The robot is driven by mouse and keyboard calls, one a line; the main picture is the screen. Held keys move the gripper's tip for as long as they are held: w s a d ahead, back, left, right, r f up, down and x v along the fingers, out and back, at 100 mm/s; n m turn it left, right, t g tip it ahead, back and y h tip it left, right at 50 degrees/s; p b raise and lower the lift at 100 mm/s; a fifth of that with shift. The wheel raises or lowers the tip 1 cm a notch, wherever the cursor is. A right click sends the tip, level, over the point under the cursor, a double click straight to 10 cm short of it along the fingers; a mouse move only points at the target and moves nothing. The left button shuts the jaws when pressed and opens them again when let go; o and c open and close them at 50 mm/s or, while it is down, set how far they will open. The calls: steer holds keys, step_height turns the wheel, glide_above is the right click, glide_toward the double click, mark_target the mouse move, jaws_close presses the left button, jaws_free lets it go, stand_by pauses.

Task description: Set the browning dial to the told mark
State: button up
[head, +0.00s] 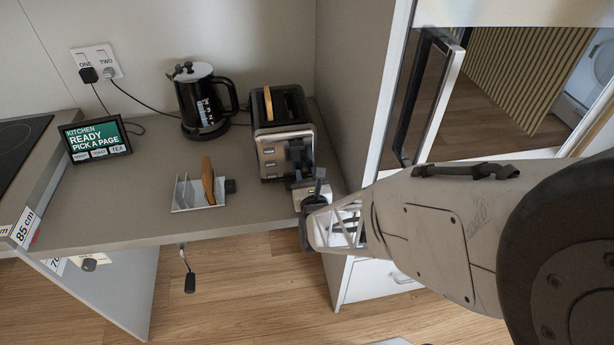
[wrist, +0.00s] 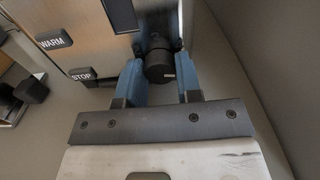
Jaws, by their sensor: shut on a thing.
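The toaster (head: 268,137) stands at the right end of the counter, with a slice of bread in its slot. My gripper (head: 300,158) is at the right part of its front face. In the wrist view, the blue fingers of my gripper (wrist: 160,80) are shut on the round black dial (wrist: 158,66), one finger on each side. The WARM button (wrist: 54,40) and STOP button (wrist: 81,74) show to its left. No browning marks are readable around the dial, and its setting cannot be told.
A black kettle (head: 203,104) stands left of the toaster. A toast rack (head: 186,194) holds bread in front. A sign (head: 95,139) reads KITCHEN READY PICK A PAGE. A cabinet wall (head: 350,95) stands close on the right.

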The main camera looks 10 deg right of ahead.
steer(key=shift+n, duration=2.8)
steer(key=o, duration=0.9)
steer(key=shift+o, duration=0.2)
steer(key=shift+s, duration=0.1)
steer(key=shift+s, duration=3.8)
